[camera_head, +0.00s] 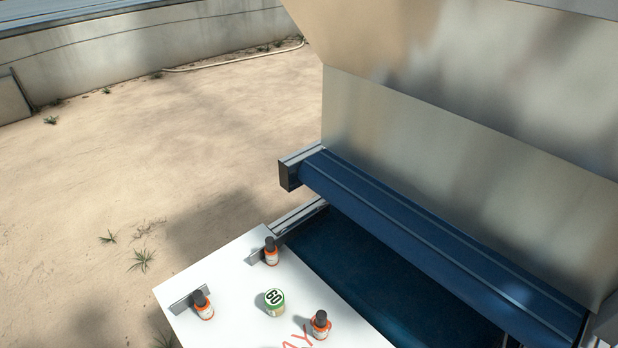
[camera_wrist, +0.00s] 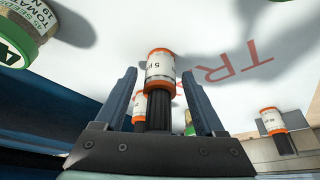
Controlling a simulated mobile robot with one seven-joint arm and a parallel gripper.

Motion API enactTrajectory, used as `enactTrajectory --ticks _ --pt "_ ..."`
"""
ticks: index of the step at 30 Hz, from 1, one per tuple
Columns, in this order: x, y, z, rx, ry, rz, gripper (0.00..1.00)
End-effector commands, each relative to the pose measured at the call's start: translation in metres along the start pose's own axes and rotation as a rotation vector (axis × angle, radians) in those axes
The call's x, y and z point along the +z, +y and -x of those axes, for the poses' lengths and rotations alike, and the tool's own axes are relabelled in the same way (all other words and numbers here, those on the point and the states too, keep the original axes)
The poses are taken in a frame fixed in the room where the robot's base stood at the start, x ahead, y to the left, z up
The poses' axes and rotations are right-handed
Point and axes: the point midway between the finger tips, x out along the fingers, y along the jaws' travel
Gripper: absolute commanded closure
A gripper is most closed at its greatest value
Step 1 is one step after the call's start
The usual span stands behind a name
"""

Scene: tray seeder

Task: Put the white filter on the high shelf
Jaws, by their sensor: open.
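Small white-labelled cylinders with orange bands and black ends stand on a white board; one label in the wrist view seems to read "5 µ". In the head view they are at the back (camera_head: 271,252), left (camera_head: 203,305) and right (camera_head: 320,325). I cannot tell which, if any, is the white filter. My gripper (camera_wrist: 159,76) shows only in the wrist view, open. One cylinder (camera_wrist: 160,66) appears between its fingers, not gripped; its depth is unclear. Another (camera_wrist: 138,106) is partly hidden behind it, and one (camera_wrist: 271,122) is at the right. I cannot make out a high shelf.
The white board (camera_head: 225,275) has red lettering and a green tin marked 60 (camera_head: 274,301). A blue beam (camera_head: 420,245) and a large metal hopper (camera_head: 450,150) stand right of the board. Sandy ground lies left.

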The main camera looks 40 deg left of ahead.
Motion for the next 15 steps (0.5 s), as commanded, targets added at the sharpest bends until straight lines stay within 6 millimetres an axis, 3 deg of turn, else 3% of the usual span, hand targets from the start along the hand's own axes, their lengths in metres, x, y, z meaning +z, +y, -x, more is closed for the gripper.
enactTrajectory --ticks 7,15 --pt "-0.002 0.0 0.02 0.001 0.002 -0.001 0.29" --pt "-0.002 0.0 0.072 0.001 0.003 0.0 0.29"
